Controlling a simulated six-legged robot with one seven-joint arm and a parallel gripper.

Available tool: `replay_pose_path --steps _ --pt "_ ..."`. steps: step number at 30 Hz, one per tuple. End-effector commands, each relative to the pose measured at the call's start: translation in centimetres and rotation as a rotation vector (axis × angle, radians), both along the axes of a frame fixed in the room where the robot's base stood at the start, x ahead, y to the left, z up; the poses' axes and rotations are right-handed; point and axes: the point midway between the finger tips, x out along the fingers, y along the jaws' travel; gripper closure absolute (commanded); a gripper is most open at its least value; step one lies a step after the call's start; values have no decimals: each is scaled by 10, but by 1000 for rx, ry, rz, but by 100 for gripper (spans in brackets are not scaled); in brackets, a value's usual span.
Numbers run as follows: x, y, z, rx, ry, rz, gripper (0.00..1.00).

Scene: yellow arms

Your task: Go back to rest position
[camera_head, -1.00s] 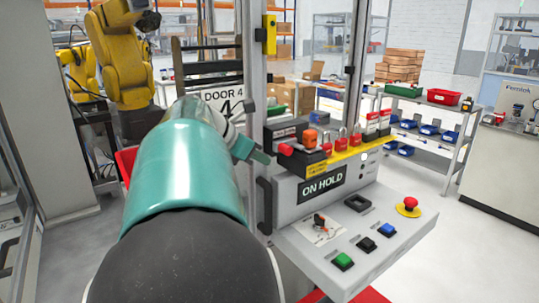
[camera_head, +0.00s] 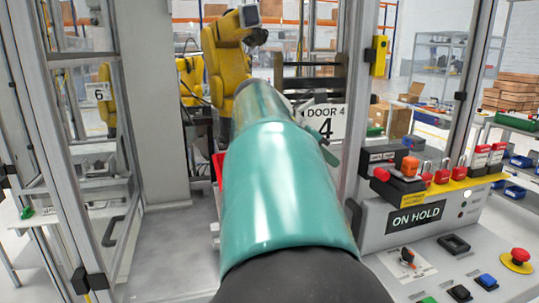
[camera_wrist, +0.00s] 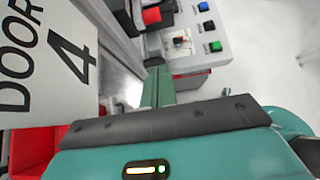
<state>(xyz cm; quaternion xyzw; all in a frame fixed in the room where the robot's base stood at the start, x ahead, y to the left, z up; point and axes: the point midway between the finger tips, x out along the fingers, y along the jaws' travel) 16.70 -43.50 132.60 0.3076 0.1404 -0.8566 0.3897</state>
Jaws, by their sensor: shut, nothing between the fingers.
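My teal arm reaches forward from the bottom centre of the head view, and its far end is partly hidden behind the arm itself. A small part of my gripper (camera_head: 330,153) shows there, just right of the arm and below the DOOR 4 sign (camera_head: 325,121). In the wrist view my gripper (camera_wrist: 158,82) shows its green fingers together, with nothing held. The fingers point toward the control panel (camera_wrist: 205,48), and a gap to the panel appears to be there. The DOOR 4 sign (camera_wrist: 45,55) is close on the left in the wrist view.
The ON HOLD control panel (camera_head: 455,265) stands at right, with red padlocks (camera_head: 443,172) and a red stop button (camera_head: 519,256). Metal door posts (camera_head: 352,100) stand close right of my arm. A glass-panelled frame (camera_head: 110,200) is at left. Yellow robot arms (camera_head: 226,65) stand beyond.

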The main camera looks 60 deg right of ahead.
Motion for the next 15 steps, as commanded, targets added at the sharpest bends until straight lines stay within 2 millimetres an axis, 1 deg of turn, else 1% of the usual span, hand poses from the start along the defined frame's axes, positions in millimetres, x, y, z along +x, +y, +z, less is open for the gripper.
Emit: replay_pose_path --steps 7,10,11,13,14,15 --pt "0 1 0 0 -1 1 100" --pt "7 7 -4 -6 -30 8 100" --pt "12 11 -6 -12 -50 11 100" --pt "27 26 -14 -22 -120 22 100" --pt "35 34 -19 -27 -160 27 100" --pt "47 48 -27 -32 -222 32 100"
